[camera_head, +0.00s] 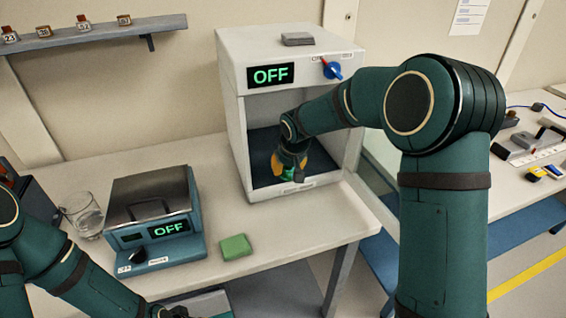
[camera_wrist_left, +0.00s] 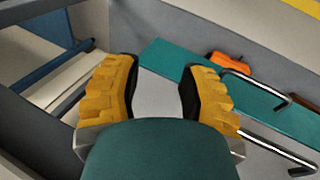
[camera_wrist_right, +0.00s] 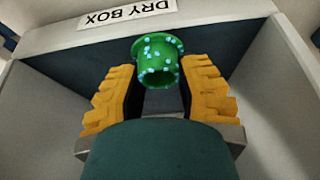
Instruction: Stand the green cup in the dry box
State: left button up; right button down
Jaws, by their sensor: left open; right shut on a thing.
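The green cup (camera_head: 288,174) is at the front of the open dry box (camera_head: 228,55), low over its dark floor. My right gripper (camera_head: 291,160) reaches in through the opening and is shut on the cup. In the right wrist view the cup (camera_wrist_right: 158,62), green with pale blue spots, sits between the yellow fingers (camera_wrist_right: 158,80), its open end towards the camera. Whether its base touches the floor, I cannot tell. My left gripper (camera_wrist_left: 160,78) is open and empty in the left wrist view; in the head view it is mostly cut off at the bottom edge.
A hotplate-like device (camera_head: 155,215) reading OFF stands left of the box, with a clear glass (camera_head: 82,215) beside it. A green cloth or pad (camera_head: 236,246) lies on the table before the box. An orange object (camera_wrist_left: 229,64) and hex keys (camera_wrist_left: 255,85) show in the left wrist view.

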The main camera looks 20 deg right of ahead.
jog(key=shift+w, duration=0.45)
jog(key=w, duration=0.1)
jog(key=w+f, duration=0.1)
jog(key=w, duration=0.1)
jog(key=shift+s+f+b, duration=0.1)
jog(key=shift+f+b, duration=0.15)
jog(key=shift+b, duration=0.05)
jog(key=shift+f, duration=0.15)
jog(key=c, duration=0.7)
grip_release()
